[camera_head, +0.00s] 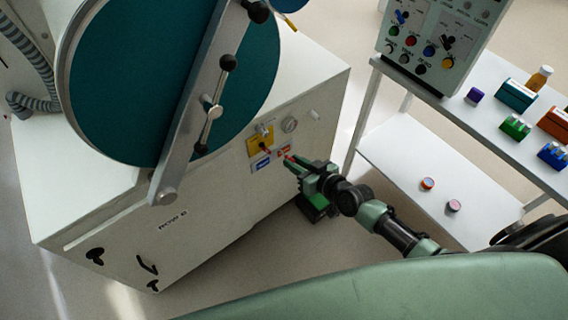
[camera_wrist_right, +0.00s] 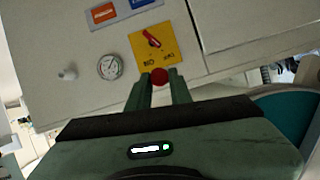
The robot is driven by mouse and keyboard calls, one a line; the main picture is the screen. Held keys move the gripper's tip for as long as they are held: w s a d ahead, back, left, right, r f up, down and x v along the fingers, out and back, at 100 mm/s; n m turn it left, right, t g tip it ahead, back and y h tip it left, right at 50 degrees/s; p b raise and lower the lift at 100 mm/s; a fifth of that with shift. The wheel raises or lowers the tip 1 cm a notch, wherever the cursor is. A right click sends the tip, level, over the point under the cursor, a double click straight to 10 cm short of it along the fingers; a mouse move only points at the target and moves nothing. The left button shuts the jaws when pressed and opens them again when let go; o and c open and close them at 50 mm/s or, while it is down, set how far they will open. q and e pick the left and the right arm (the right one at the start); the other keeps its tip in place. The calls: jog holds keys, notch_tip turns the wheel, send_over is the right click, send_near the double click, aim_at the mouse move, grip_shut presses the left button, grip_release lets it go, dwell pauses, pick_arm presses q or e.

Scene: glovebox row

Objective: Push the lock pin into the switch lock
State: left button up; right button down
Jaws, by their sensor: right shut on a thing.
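The switch lock is a yellow plate (camera_head: 262,140) on the white cabinet's side panel. In the right wrist view the yellow plate (camera_wrist_right: 146,50) carries a red switch handle (camera_wrist_right: 152,38) set at a slant. My right gripper (camera_head: 291,164) is in front of the panel, beside the plate and to its lower right in the head view. It is shut on the lock pin, whose red head (camera_wrist_right: 160,76) shows between the fingertips, just short of the plate's edge in the picture. The rest of the pin is hidden, and I cannot tell whether it touches the plate. My left gripper is out of view.
A round gauge (camera_wrist_right: 110,67) and a label strip (camera_wrist_right: 122,12) are on the panel near the switch. A large teal round door (camera_head: 150,80) with a grey bar is on the cabinet. A white shelf cart (camera_head: 410,165) with several small objects stands at the right.

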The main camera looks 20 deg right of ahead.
jog(key=shift+w+d+f, duration=0.1)
jog(key=shift+w, duration=0.15)
jog(key=shift+w+a+b, duration=0.25)
jog(key=shift+w+b, duration=0.05)
jog(key=shift+w, duration=0.3)
jog(key=w, duration=0.2)
jog(key=w+a+b, duration=0.1)
jog(key=w, duration=0.1)
jog(key=shift+a, duration=0.2)
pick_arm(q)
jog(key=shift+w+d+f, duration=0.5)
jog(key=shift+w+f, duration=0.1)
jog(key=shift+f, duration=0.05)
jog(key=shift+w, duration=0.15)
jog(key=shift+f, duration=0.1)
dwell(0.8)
